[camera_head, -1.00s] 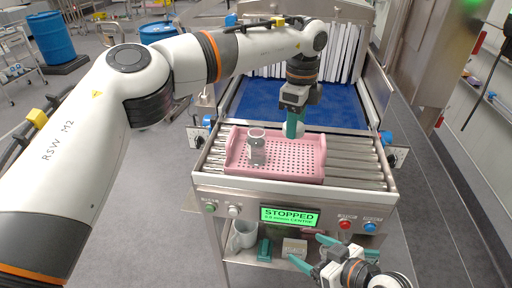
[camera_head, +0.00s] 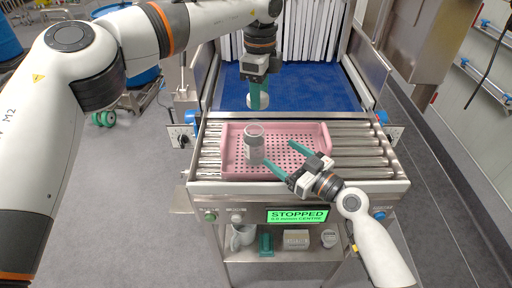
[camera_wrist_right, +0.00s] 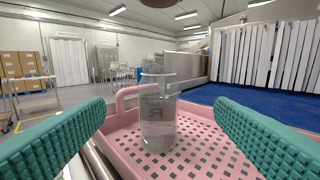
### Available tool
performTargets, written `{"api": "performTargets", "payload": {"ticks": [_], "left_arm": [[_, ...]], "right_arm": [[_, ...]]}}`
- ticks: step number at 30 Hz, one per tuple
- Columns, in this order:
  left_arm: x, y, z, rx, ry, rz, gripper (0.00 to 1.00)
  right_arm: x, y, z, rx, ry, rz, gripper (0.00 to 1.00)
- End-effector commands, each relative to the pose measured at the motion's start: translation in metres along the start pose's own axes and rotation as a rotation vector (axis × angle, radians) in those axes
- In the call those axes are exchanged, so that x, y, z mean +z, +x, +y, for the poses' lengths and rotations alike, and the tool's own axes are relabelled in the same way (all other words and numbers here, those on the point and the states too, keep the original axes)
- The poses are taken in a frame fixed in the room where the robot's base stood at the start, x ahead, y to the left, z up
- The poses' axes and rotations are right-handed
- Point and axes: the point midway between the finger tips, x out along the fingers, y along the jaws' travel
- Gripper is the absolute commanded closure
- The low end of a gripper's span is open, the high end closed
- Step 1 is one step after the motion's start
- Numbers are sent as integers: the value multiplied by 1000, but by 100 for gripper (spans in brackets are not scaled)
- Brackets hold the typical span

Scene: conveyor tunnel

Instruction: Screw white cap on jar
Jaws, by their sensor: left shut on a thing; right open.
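A clear glass jar (camera_head: 254,145) stands upright and open-topped at the left of the pink perforated tray (camera_head: 322,167). My left gripper (camera_head: 257,98) is shut on the white cap (camera_head: 258,102) and holds it above and behind the jar, clear of the tray. My right gripper (camera_head: 278,153) is open just front-right of the jar, one finger low near its base, the other farther right. In the right wrist view the jar (camera_wrist_right: 158,115) stands centred beyond the two green fingers, which do not appear to touch it. The left gripper is not recognisable there.
The tray rests on metal rollers (camera_head: 362,160) in front of the blue belt (camera_head: 330,98) and white strip curtain. The panel display (camera_head: 297,214) reads STOPPED. A lower shelf holds a mug (camera_head: 243,237), a green item (camera_head: 266,243) and a box (camera_head: 296,239).

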Motion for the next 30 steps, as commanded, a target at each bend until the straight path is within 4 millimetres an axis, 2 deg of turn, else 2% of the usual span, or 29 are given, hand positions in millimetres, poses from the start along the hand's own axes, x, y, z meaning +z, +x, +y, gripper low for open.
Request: {"api": "performTargets", "payload": {"ticks": [18, 24, 30], "left_arm": [[-1, 0, 0, 0, -2, 0, 76], [-1, 0, 0, 0, -2, 0, 76], [-1, 0, 0, 0, -2, 0, 76]], "right_arm": [[1, 101, 1, 1, 2, -2, 22], [0, 115, 1, 2, 1, -1, 22], [0, 117, 1, 2, 0, -1, 22]]}}
